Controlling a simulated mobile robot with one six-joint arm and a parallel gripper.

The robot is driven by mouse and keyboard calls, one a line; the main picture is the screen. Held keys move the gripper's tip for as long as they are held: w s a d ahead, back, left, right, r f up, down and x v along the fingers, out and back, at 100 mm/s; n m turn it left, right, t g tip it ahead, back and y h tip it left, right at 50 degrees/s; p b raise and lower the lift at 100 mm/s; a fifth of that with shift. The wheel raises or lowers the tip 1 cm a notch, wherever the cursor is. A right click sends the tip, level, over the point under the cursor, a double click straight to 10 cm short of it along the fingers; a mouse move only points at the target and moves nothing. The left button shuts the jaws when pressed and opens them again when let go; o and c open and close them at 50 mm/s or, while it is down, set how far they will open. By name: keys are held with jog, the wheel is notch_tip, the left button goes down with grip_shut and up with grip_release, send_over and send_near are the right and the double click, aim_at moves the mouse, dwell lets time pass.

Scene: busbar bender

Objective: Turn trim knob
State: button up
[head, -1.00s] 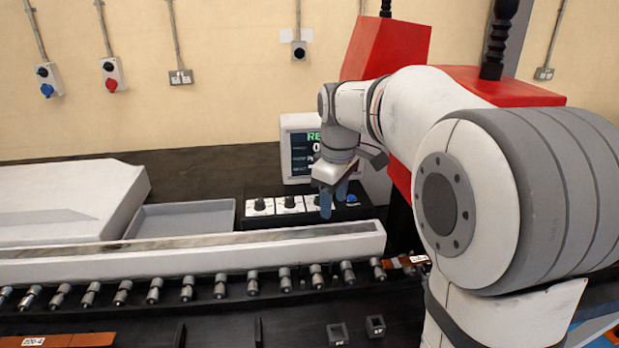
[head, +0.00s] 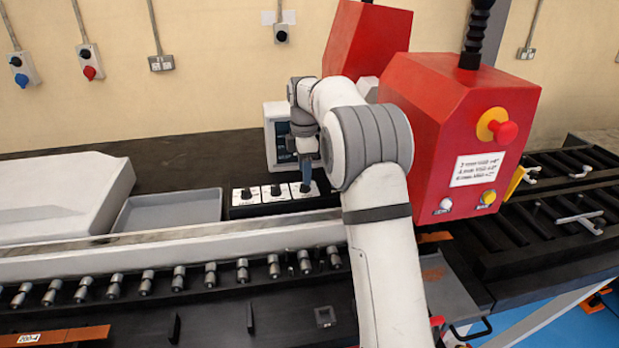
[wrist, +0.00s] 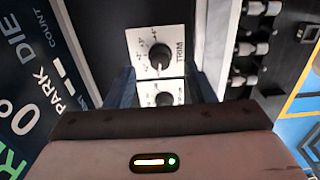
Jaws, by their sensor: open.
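The trim knob (wrist: 160,54) is a round black knob on a white plate marked TRIM, with a printed scale around it. In the wrist view it sits ahead, between the tips of my two blue fingers. My gripper (wrist: 160,74) is open with nothing held; I cannot tell whether a finger touches the knob. In the head view my gripper (head: 305,180) points down over the rightmost of three white knob plates, and its fingers partly hide that knob.
A second black knob (wrist: 165,99) lies closer to my palm. A display (head: 277,137) stands behind the knobs. A row of rollers (head: 210,274) runs in front. A red housing (head: 455,125) with an emergency stop stands right of my arm. A grey tray (head: 170,211) lies left.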

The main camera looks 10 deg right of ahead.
aim_at(305, 187)
jog(key=shift+f, duration=1.75)
